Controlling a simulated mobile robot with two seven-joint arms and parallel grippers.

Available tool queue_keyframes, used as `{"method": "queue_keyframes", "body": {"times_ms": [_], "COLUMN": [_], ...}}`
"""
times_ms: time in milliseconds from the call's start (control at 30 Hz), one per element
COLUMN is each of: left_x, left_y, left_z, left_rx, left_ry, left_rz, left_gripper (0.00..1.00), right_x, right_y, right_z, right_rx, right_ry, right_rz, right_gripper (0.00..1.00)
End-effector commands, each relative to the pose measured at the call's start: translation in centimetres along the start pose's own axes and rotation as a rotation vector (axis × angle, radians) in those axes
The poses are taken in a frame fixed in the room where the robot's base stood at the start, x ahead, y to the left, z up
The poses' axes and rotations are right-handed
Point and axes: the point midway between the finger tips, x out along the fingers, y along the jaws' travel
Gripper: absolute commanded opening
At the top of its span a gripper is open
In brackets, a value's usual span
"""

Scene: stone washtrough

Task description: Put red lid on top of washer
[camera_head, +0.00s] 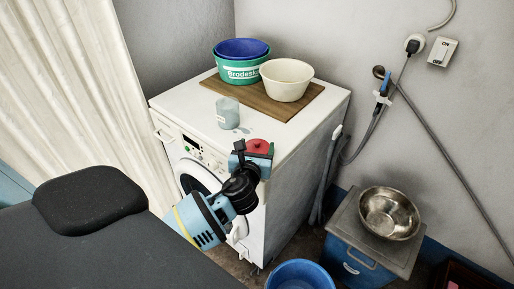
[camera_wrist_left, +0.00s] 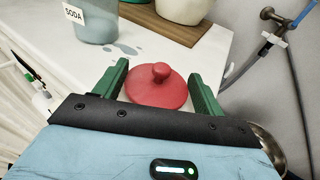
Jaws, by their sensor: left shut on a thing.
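The red lid (camera_head: 259,146) is a round disc with a knob. It shows in the left wrist view (camera_wrist_left: 157,90) between the two green fingers. My left gripper (camera_head: 256,155) is shut on the lid, at the front right part of the washer (camera_head: 180,101). The washer is white, and its flat top also shows in the wrist view (camera_wrist_left: 75,52). I cannot tell whether the lid touches the top or is held just above it. The fingers hide part of the lid in the head view. My right gripper is not in view.
A jar marked SODA (camera_wrist_left: 97,22) stands on the washer top near wet spots. Behind it a wooden board (camera_head: 258,99) bears a green tub (camera_head: 225,70) and a cream bowl (camera_head: 287,81). A steel bowl (camera_head: 389,214) sits on a blue cooler at right. A blue bucket (camera_head: 300,275) is below.

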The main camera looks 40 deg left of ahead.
Motion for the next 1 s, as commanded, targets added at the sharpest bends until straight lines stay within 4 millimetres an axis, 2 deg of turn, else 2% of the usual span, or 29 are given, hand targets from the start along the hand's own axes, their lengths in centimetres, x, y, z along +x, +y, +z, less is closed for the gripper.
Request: {"method": "queue_keyframes", "body": {"times_ms": [267, 300, 433, 800, 1000], "left_x": [0.1, 0.1, 0.0, -0.1, -2.9], "left_y": [0.0, 0.0, 0.0, 0.0, -0.1], "left_z": [-0.1, -0.1, -0.1, 0.3, 0.3], "left_rx": [-0.001, -0.001, -0.001, -0.001, -0.002], "left_ry": [-0.001, -0.002, -0.002, -0.002, -0.001], "left_rz": [0.000, 0.000, 0.000, -0.001, -0.003], "left_gripper": [0.48, 0.74, 0.91, 0.92, 0.92], "right_x": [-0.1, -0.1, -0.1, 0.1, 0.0], "right_y": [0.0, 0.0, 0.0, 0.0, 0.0], "right_z": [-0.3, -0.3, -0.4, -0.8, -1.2], "right_rx": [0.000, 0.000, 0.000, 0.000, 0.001], "right_ry": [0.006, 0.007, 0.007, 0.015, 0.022], "right_rz": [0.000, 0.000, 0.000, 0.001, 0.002], "right_gripper": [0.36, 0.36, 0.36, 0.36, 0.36]}}
